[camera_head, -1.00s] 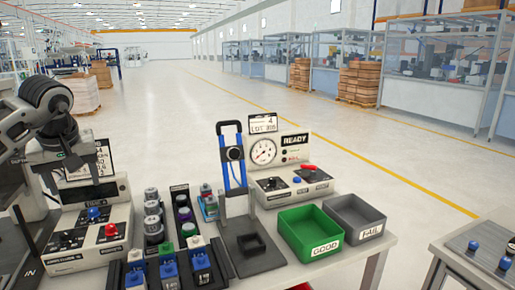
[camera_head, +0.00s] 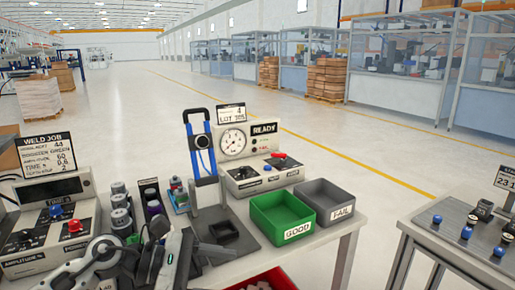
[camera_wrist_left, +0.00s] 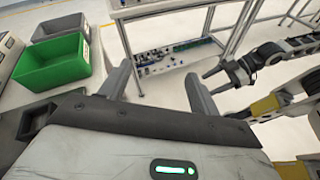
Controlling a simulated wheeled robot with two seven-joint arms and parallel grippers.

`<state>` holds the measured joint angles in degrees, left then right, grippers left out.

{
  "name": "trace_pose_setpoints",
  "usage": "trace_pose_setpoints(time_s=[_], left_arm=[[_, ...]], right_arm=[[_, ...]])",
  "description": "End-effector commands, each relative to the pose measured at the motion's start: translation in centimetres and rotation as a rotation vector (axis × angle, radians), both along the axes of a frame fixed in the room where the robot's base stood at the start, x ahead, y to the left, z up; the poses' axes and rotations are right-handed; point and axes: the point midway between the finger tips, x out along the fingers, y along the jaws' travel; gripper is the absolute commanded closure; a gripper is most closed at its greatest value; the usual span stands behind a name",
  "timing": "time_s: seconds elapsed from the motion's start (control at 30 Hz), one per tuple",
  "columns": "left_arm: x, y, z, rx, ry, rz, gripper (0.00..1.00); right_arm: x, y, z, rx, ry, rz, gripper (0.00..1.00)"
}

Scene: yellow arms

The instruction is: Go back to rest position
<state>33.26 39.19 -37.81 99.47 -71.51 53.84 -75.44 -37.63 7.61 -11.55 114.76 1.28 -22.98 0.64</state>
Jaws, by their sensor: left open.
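My left gripper (camera_head: 168,260) is at the bottom of the head view, over the near side of the bench and in front of the black fixture (camera_head: 222,232). Its two dark fingers show apart in the left wrist view (camera_wrist_left: 158,84), with nothing between them. My right gripper (camera_wrist_left: 228,92) shows at the right of the left wrist view. Its dark fingers look apart and empty, away from the bench. It is out of the head view.
The green GOOD bin (camera_head: 283,217) and grey FAIL bin (camera_head: 325,203) stand at the bench's right. The weld control box (camera_head: 47,228) is at left beside several cylinders. A red bin (camera_head: 262,281) is below the front edge. Another table (camera_head: 450,245) stands right, across a gap.

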Motion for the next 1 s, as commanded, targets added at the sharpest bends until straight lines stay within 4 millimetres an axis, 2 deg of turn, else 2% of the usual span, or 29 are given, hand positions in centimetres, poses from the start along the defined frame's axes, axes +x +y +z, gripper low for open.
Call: trace_pose_setpoints(time_s=[0.03,0.1,0.17,0.27,0.37,0.4,0.5,0.53,0.6,0.7,0.83,1.0], left_arm=[[-1.4,-2.1,-0.8,-0.212,0.203,0.074,0.38],[-2.1,-3.1,-0.6,-0.492,0.503,0.189,0.38],[-2.2,-2.8,-1.0,-0.725,0.78,0.29,0.38],[-2.0,-0.7,-4.0,-1.107,1.267,0.465,0.38],[-2.9,2.5,-9.8,-1.49,1.759,0.644,0.38],[-3.9,3.7,-12.5,-1.637,1.94,0.714,0.38],[-7.0,5.7,-18.3,-1.952,2.295,0.856,0.38],[-8.0,6.1,-19.9,1.891,-2.212,-0.831,0.38],[-10.5,6.8,-22.7,1.752,-2.018,-0.769,0.38],[-13.4,7.1,-25.5,1.616,-1.819,-0.706,0.38],[-15.4,7.3,-27.0,1.531,-1.69,-0.666,0.38],[-15.8,7.3,-27.2,1.516,-1.668,-0.657,0.38]], right_arm=[[0.0,0.1,-0.8,0.004,-0.001,0.001,0.36],[0.0,0.3,-1.2,0.009,0.0,0.003,0.36],[0.0,0.4,-1.4,0.014,-0.001,0.005,0.36],[-0.1,0.7,-1.8,0.026,-0.006,0.008,0.36],[-0.1,0.9,-2.3,0.035,-0.009,0.009,0.36],[-0.1,0.9,-2.4,0.038,-0.009,0.009,0.36],[0.0,1.0,-2.6,0.041,-0.012,0.011,0.36],[0.0,1.0,-2.5,0.042,-0.014,0.012,0.36],[0.2,1.0,-2.5,0.045,-0.021,0.013,0.36],[0.2,1.1,-2.5,0.049,-0.025,0.013,0.36],[0.3,1.1,-2.2,0.051,-0.032,0.014,0.36],[0.4,1.2,-2.0,0.053,-0.035,0.014,0.36]])
